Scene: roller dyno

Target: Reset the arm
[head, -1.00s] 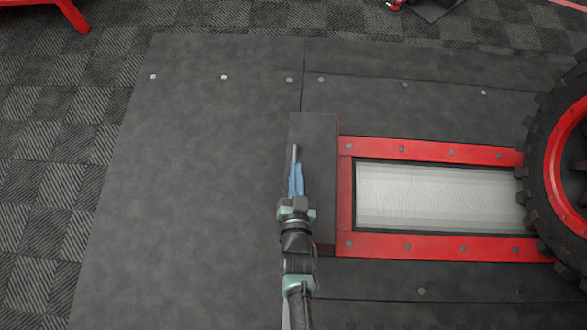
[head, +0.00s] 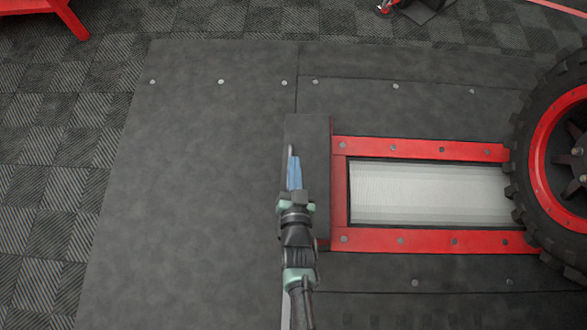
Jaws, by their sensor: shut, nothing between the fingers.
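My gripper (head: 293,165) is at the middle of the head view, at the end of my arm, with its blue fingers together and nothing held. It points toward the top of the picture. In the picture it overlaps a dark box-like block (head: 312,130) at the left end of the red roller frame. I cannot tell how far above the block it is.
The red frame (head: 420,149) surrounds a pale roller (head: 430,195) to the right. A knobby tyre with a red rim (head: 543,150) stands at the right edge. The dark platform (head: 200,180) is bare on the left. A red leg (head: 72,18) shows at top left.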

